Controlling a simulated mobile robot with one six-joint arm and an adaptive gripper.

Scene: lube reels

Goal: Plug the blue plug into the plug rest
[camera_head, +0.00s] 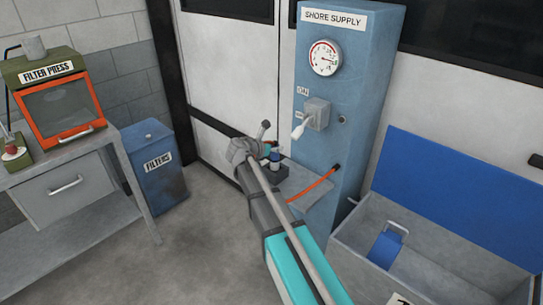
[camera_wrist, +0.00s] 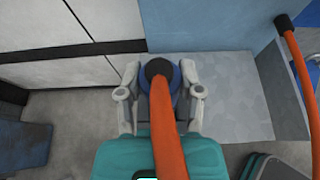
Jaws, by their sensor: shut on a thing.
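In the wrist view my gripper (camera_wrist: 159,76) is shut on the blue plug (camera_wrist: 176,84), with one finger on each side. The plug's black cable end and orange cable (camera_wrist: 168,135) face the camera. In the head view the blue plug (camera_head: 275,154) shows beside my wrist, directly above the small dark plug rest (camera_head: 278,170) on the grey shelf (camera_head: 313,190). I cannot tell whether the plug is in the rest or just above it. In the wrist view the rest is hidden behind the plug and fingers.
The blue shore supply cabinet (camera_head: 343,100) stands behind the shelf, with a gauge and switch handle (camera_head: 299,131). The orange cable (camera_head: 312,185) reaches its side. An open grey chest (camera_head: 345,235) with a blue lid is at right. A blue filters bin (camera_head: 157,185) is at left.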

